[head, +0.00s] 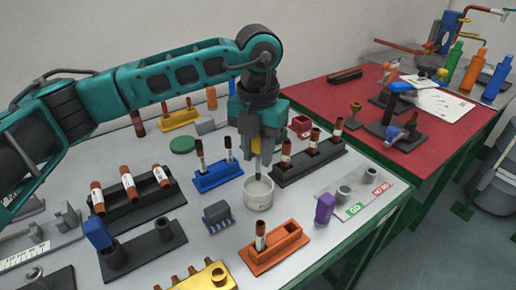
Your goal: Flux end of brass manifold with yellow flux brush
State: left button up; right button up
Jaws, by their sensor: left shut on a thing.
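My left gripper (257,148) points straight down and is shut on the yellow flux brush (257,172). Most of the brush handle is hidden between the fingers; its thin lower part reaches down into a small white pot (258,199). The brush tip is inside the pot or at its mouth; I cannot tell how deep. The brass manifold (205,280), with several copper-coloured stubs, lies at the bottom edge of the view and is partly cut off. My right gripper is not in view.
Around the pot stand a blue rack (219,178), an orange holder (272,252), a black rack (312,162) with brown tubes and a small dark blue block (218,214). A red table (340,103) adjoins at the back right.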

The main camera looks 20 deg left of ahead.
aim_at(258, 172)
pick_arm(q)
jog(key=shift+f, duration=0.15)
jog(key=shift+f+b, duration=0.65)
jog(key=shift+f, duration=0.1)
jog(key=shift+f+b, duration=0.75)
jog(key=shift+f, duration=0.3)
jog(key=shift+r, duration=0.1)
jog(key=shift+r, duration=0.1)
jog(key=shift+r+p, duration=2.05)
jog(key=shift+r, duration=0.9)
jog(key=shift+d, duration=0.1)
